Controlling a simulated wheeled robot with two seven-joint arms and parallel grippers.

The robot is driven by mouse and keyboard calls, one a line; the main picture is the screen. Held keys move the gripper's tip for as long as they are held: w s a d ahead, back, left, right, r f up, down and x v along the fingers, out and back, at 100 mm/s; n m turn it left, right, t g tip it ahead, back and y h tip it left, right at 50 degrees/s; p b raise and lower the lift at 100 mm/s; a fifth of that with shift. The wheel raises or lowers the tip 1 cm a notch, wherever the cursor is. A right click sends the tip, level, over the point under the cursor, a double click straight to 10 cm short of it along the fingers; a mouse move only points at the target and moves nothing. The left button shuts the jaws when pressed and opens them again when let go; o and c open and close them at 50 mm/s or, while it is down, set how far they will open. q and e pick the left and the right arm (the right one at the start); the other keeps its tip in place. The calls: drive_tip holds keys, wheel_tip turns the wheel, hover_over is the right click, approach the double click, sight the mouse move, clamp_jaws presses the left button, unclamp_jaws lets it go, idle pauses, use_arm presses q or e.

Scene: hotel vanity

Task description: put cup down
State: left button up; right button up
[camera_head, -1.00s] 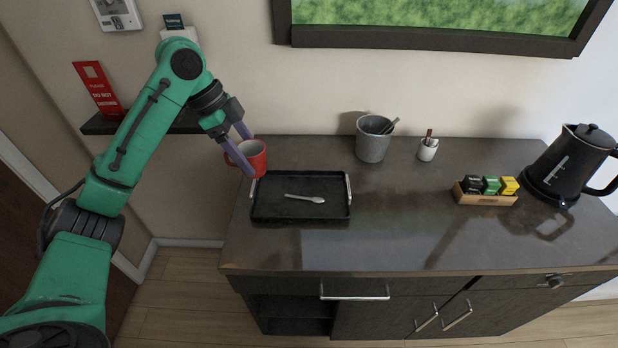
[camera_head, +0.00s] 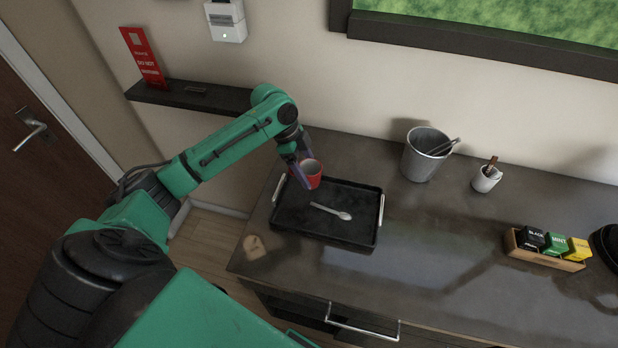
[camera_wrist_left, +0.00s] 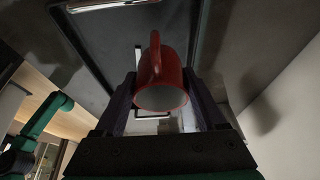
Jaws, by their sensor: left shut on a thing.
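The red cup (camera_head: 312,173) is at the back left part of the black tray (camera_head: 355,239). My left gripper (camera_head: 304,175) is shut on it from the far left. In the left wrist view the cup (camera_wrist_left: 161,88) is between the two fingers, with its handle pointing up in the picture. Whether the cup's base touches the tray cannot be told. A spoon (camera_head: 331,211) lies on the tray. My right gripper is not in view.
A grey bucket (camera_head: 424,158) and a small white holder (camera_head: 485,180) stand at the back of the counter. A wooden box of tea packets (camera_head: 545,257) is at the right. A wall shelf (camera_head: 190,95) is behind my left arm. The counter between tray and tea box is clear.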

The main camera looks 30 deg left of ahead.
use_arm(q)
wheel_tip(320, 180, down, 4)
drive_tip(key=shift+f+p, duration=0.15)
drive_tip(key=shift+p, duration=0.25)
drive_tip(key=shift+s+f, duration=0.1)
drive_tip(key=shift+f, duration=0.05)
drive_tip(key=o, duration=1.4)
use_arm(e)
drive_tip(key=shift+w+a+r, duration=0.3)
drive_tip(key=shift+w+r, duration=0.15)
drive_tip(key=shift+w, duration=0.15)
use_arm(q)
drive_tip(key=b+v, duration=0.2)
drive_tip(key=v, duration=1)
drive_tip(key=shift+b, duration=0.3)
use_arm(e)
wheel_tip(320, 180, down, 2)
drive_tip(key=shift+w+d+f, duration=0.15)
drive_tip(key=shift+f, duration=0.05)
